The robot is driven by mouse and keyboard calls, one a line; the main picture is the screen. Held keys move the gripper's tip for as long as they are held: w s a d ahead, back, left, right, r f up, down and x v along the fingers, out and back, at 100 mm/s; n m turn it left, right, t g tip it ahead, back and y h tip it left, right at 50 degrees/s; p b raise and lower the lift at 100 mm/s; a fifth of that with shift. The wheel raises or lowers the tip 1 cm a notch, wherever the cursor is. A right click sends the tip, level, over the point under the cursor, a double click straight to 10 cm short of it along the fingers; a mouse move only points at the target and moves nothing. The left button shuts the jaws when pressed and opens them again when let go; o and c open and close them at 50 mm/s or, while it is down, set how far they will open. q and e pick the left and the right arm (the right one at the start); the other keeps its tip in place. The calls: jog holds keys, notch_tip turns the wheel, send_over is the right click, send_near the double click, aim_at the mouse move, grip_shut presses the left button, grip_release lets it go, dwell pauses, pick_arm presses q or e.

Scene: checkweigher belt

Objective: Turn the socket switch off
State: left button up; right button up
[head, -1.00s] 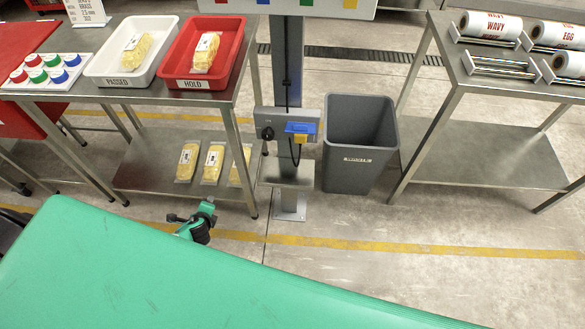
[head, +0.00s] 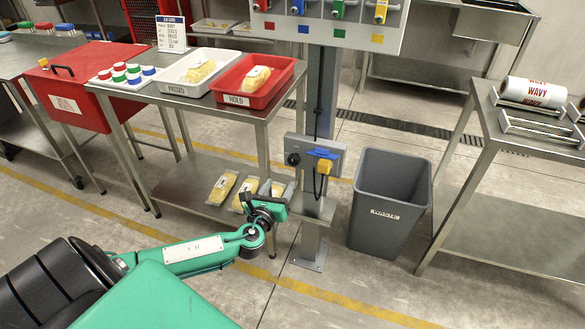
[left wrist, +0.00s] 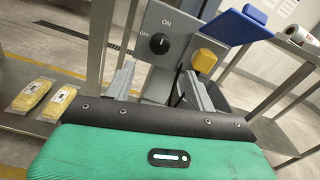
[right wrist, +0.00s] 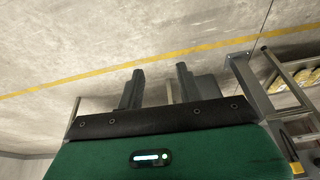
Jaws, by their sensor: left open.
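The socket box (head: 300,148) is a grey unit on a post, with a round black switch knob (head: 293,159), a raised blue cover (head: 322,154) and a yellow plug (head: 325,167). In the left wrist view the knob (left wrist: 159,43) sits between ON above and OFF at its left; a small pale mark shows on its face. The yellow plug (left wrist: 205,60) is to its right under the blue cover (left wrist: 240,27). My left gripper (head: 284,203) is open, below and in front of the box, apart from the knob. My right gripper (right wrist: 159,88) is open and empty over floor.
A grey waste bin (head: 390,200) stands right of the post (head: 312,215). A steel table (head: 215,112) at left carries a white tray (head: 186,85) and a red tray (head: 248,100). Noodle packs (head: 222,188) lie on its lower shelf. Another steel table (head: 520,150) stands at right.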

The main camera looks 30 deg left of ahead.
aim_at(292, 163)
pick_arm(q)
jog(key=x, duration=0.9)
jog(key=shift+w+b, duration=0.3)
jog(key=shift+w+a+f, duration=0.1)
jog(key=shift+w, duration=0.2)
jog(key=shift+w+a, duration=0.1)
jog(key=shift+w, duration=0.15)
pick_arm(e)
jog(key=shift+v, duration=0.9)
pick_arm(q)
jog(key=shift+c, duration=0.5)
pick_arm(e)
jog(key=shift+w, duration=0.2)
pick_arm(q)
jog(key=c, duration=0.9)
pick_arm(e)
jog(key=shift+f, duration=0.1)
